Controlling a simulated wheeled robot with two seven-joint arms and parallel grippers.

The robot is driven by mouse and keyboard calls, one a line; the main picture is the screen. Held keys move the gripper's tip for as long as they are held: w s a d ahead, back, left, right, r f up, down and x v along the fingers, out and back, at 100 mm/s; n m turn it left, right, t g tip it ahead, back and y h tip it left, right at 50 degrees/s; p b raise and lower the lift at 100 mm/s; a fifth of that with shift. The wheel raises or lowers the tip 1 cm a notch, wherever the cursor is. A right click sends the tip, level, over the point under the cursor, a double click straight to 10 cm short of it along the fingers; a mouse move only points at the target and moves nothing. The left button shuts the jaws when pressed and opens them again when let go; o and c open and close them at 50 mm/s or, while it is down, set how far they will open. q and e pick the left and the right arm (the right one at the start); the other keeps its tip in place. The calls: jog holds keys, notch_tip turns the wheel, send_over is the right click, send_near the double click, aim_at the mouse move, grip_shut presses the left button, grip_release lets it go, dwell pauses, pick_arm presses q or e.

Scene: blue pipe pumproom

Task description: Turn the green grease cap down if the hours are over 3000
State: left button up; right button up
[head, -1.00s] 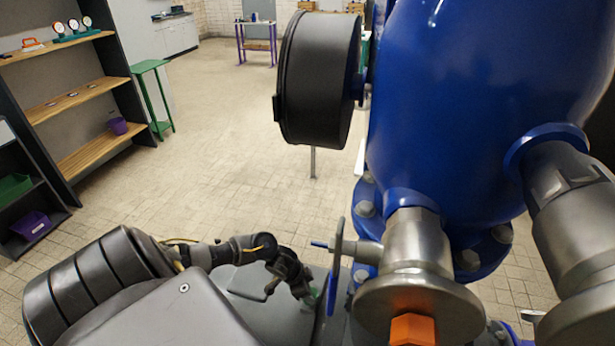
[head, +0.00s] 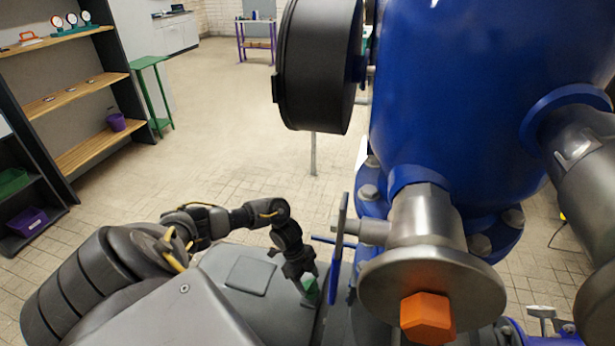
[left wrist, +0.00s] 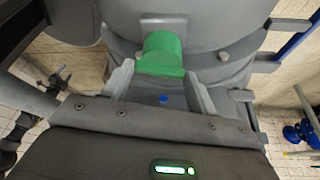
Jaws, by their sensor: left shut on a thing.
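Whether the cap has turned cannot be told. No hours reading is legible in either view. My right gripper is not in view.
A large blue vessel (head: 455,110) with a steel flange and an orange hex plug (head: 427,317) stands close right of my left gripper. A black round housing (head: 318,65) is above. A shelf unit (head: 85,90) is at left. The floor between is clear.

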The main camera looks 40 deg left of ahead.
pick_arm(q)
jog(key=shift+m, duration=0.4)
jog(key=o, duration=1)
jog(key=w+b+v, duration=0.1)
jog(key=v, duration=0.9)
jog(key=shift+s+a+r+b, duration=0.2)
jog(key=shift+s+r+b, duration=0.1)
jog(key=shift+r, duration=0.1)
